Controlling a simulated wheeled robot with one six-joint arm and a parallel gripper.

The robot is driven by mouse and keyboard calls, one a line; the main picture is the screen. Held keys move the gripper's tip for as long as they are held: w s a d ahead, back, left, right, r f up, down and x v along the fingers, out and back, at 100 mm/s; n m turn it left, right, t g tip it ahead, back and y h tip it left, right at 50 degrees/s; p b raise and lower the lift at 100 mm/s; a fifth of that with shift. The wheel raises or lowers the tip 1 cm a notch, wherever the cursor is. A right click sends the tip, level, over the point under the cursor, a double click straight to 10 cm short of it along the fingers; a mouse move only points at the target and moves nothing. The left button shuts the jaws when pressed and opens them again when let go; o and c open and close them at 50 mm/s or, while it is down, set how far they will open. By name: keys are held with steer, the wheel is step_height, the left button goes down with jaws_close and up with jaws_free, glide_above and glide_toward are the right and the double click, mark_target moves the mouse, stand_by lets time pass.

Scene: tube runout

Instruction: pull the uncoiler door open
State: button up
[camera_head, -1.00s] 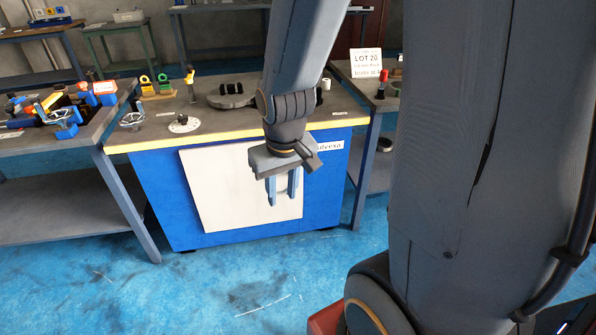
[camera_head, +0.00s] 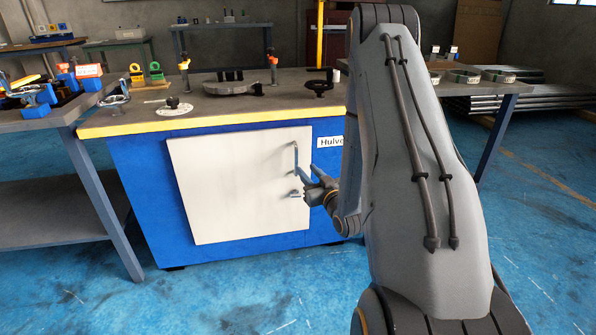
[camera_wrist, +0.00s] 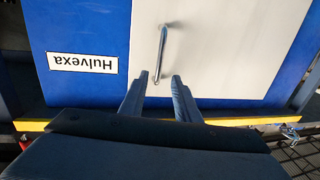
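The uncoiler door (camera_head: 235,195) is a white panel on the front of a blue cabinet. It looks closed, lying against the cabinet face. Its upright metal bar handle (camera_head: 295,157) is near the door's upper right edge; it also shows in the wrist view (camera_wrist: 161,48), upside down.
The blue cabinet (camera_head: 150,190) has a yellow front edge (camera_head: 200,126) and a Hulvexa label (camera_wrist: 83,63). A workbench (camera_head: 40,125) stands at left. The blue floor before the door is clear.

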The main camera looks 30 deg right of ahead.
mark_target(297, 158)
steer(key=w, duration=0.2)
steer(key=w+b, duration=0.1)
steer(key=w, duration=0.4)
steer(key=shift+w+d, duration=0.35)
steer(key=shift+d, duration=0.05)
steer(key=shift+c, duration=0.5)
jaws_close()
